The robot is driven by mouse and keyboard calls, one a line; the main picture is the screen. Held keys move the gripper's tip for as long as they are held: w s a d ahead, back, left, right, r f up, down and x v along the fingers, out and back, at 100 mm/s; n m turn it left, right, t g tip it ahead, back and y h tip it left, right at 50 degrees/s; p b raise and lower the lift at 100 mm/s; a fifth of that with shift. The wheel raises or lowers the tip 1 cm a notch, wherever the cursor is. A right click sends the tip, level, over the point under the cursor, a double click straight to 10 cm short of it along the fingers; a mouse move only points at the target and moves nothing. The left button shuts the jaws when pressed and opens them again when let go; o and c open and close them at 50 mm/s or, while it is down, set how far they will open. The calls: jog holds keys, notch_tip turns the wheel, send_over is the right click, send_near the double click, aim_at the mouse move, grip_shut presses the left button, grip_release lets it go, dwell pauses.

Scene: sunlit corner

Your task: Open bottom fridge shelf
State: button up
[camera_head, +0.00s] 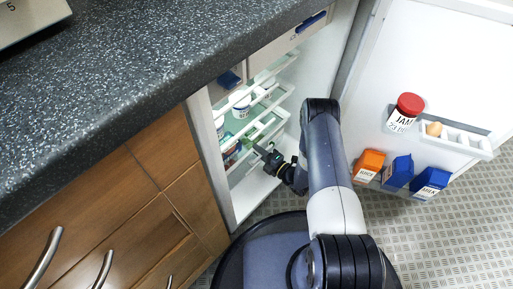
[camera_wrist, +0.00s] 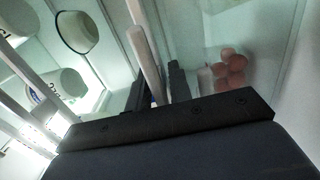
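The fridge (camera_head: 322,60) stands open, with several white-edged shelves inside. The bottom shelf (camera_head: 238,178) is low in the compartment, partly hidden by my gripper (camera_head: 266,158). My gripper is at the front of the lower shelves. In the wrist view, my gripper (camera_wrist: 158,92) has its two dark fingers apart on either side of a pale shelf rail (camera_wrist: 147,58). A narrow gap shows beside the rail; firm contact is not clear. Several reddish round items (camera_wrist: 230,68) lie behind a clear panel to the right of the fingers.
The open fridge door (camera_head: 440,60) at right holds a jam jar (camera_head: 404,112), an egg (camera_head: 433,129) and cartons (camera_head: 398,174). White cups (camera_head: 241,106) stand on an upper shelf. A speckled counter (camera_head: 130,70) and wooden cabinets (camera_head: 150,205) are at left.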

grip_shut()
dwell(0.4)
